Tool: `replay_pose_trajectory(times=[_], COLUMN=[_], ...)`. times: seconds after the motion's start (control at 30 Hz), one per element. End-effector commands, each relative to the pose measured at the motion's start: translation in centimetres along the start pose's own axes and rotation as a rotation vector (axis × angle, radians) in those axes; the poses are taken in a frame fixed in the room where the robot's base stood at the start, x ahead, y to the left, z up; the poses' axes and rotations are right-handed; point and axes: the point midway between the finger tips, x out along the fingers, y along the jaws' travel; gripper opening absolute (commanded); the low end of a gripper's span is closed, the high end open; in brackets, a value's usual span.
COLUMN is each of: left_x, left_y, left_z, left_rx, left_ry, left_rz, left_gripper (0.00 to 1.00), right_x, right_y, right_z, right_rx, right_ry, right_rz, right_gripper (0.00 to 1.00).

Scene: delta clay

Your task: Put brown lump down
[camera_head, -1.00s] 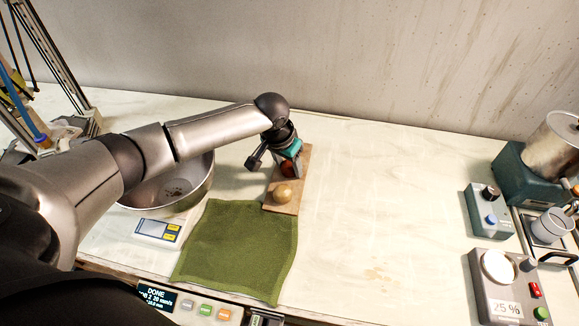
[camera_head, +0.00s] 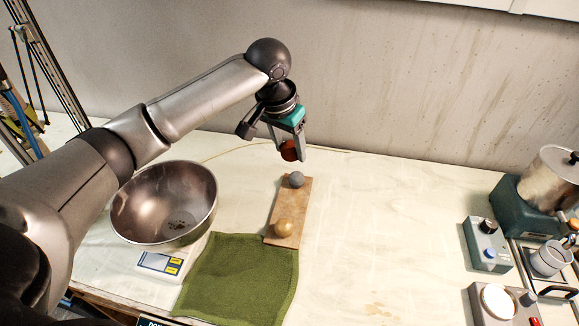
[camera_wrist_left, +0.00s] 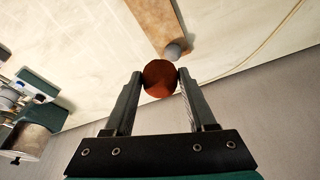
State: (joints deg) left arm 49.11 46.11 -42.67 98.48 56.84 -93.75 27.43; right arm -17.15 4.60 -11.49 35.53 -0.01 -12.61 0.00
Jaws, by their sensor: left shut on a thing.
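The brown lump (camera_head: 289,150) is a reddish-brown ball held between the fingertips of my left gripper (camera_head: 291,150). It hangs above the table, beyond the far end of a wooden board (camera_head: 284,208). In the left wrist view the lump (camera_wrist_left: 160,79) sits between the two fingers of the left gripper (camera_wrist_left: 160,84), with the board (camera_wrist_left: 156,20) past it. A grey lump (camera_head: 296,180) rests at the board's far end, and a tan lump (camera_head: 283,228) near its close end. My right gripper is not in view.
A green cloth (camera_head: 240,275) lies in front. Control boxes (camera_head: 487,245) and a metal pot (camera_head: 553,180) stand at the right. The table between is clear.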

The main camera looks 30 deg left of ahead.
Motion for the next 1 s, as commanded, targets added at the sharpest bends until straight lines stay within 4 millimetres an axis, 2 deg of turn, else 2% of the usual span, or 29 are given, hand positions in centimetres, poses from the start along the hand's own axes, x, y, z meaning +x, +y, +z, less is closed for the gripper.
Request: replay_pose_trajectory(times=[0.03, 0.2, 0.43, 0.63, 0.8, 1.0], left_x=[-0.9, -2.4, -2.4, -1.1, 0.2, 1.3], left_y=[0.0, 0.0, 0.5, 3.2, 5.9, 8.0], left_z=[-0.3, -0.7, -0.6, 0.8, 3.0, 5.5], left_rx=[0.000, 0.000, -0.003, -0.031, -0.069, -0.109], left_ry=[0.003, 0.002, 0.003, 0.010, 0.010, 0.005], left_rz=[0.000, 0.000, 0.001, -0.001, -0.011, -0.026], left_gripper=[0.00, 0.00, 0.00, 0.00, 0.00, 0.00], right_x=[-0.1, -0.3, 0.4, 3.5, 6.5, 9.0], right_y=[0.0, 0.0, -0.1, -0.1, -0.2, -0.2], right_z=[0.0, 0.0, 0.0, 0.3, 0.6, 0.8], right_rx=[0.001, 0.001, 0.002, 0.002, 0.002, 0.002], right_ry=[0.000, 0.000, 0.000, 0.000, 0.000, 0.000], right_rz=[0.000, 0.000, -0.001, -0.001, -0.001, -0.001], right_gripper=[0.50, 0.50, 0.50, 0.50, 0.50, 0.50])
